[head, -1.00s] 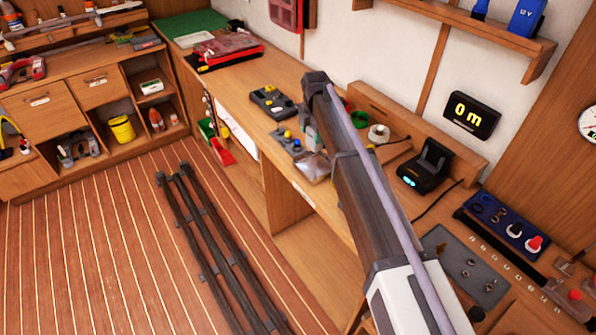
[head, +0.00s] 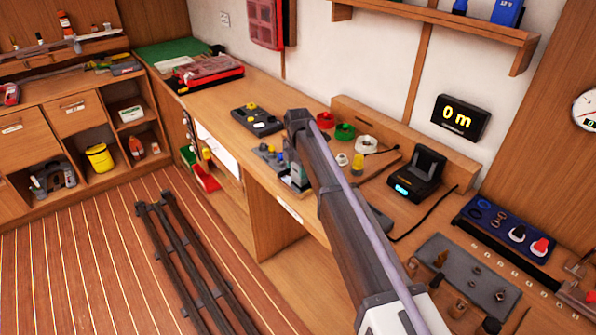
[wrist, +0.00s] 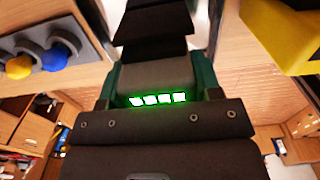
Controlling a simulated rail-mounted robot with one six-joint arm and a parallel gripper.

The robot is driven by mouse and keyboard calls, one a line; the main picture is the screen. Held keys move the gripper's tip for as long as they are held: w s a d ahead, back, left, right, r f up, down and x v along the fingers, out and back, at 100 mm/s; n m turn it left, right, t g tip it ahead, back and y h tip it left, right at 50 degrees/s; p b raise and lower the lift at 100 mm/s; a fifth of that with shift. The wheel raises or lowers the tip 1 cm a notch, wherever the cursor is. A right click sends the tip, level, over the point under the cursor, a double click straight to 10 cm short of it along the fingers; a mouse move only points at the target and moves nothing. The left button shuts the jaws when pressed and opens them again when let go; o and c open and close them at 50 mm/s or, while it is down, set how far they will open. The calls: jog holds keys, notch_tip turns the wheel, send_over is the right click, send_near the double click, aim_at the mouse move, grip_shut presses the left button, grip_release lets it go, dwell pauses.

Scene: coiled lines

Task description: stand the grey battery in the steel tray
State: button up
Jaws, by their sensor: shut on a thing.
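The grey battery, with green sides and a row of lit green bars, fills the middle of the wrist view (wrist: 155,75). My gripper (wrist: 160,85) is shut on it, with dark jaws above and below it in that view. In the head view the held battery is small and partly hidden by my arm, above the bench beside a grey board with knobs (head: 268,156). A flat grey tray (head: 440,256), which looks like the steel tray, lies at the lower right, apart from the battery, with several small parts on it.
A black charger (head: 418,176) with a cyan light stands between my arm and the wall. Tape rolls (head: 366,145) and a yellow object (head: 357,164) lie near my gripper. A blue panel (head: 507,230) is beyond the tray. Dark rails (head: 185,255) run along the floor.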

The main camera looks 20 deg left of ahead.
jog(key=shift+f, duration=0.2)
jog(key=o, duration=1.2)
jog(key=shift+r, duration=0.15)
notch_tip(320, 180, up, 12)
jog(key=p, duration=1.2)
jog(key=shift+r, duration=0.25)
jog(key=shift+f, duration=0.15)
